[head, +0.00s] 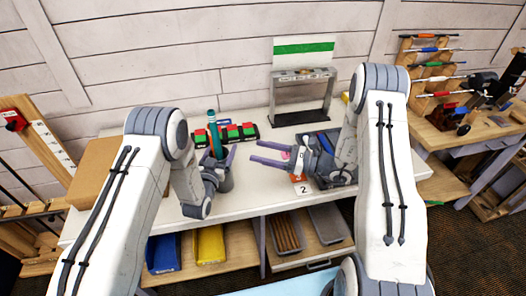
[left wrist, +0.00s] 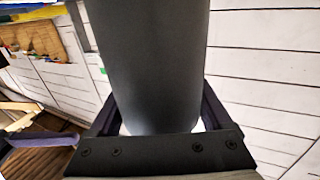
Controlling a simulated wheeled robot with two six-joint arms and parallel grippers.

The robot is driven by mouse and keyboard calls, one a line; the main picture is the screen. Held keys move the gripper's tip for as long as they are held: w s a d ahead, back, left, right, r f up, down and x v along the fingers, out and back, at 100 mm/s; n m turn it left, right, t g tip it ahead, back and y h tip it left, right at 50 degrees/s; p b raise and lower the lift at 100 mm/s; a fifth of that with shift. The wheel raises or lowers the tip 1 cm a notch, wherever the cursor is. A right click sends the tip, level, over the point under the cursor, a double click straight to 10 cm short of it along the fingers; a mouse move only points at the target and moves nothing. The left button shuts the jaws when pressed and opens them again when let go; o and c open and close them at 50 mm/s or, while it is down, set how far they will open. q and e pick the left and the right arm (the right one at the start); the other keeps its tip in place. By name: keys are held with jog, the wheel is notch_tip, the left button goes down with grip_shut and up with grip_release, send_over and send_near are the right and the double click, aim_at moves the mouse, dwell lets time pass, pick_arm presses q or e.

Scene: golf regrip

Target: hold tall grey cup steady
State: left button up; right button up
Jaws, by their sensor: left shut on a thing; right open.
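The tall grey cup (head: 225,182) stands on the white bench top, left of centre in the head view, partly hidden by my left gripper. My left gripper (head: 222,157) is shut on the cup, with a purple finger on each side. In the left wrist view the cup (left wrist: 155,65) fills the middle between the fingers; its rim is out of that view. My right gripper (head: 256,151) is open and empty, right of the cup and apart from it, its fingers pointing left.
Behind the cup is a black rack (head: 238,135) with red and green blocks. A grey metal stand (head: 331,95) is at the back right. A number 2 card (head: 303,189) and a dark tray (head: 335,172) lie near my right gripper. A cardboard box (head: 93,170) stands left.

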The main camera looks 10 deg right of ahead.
pick_arm(q)
jog(key=o, duration=1.2)
jog(key=shift+s, duration=0.1)
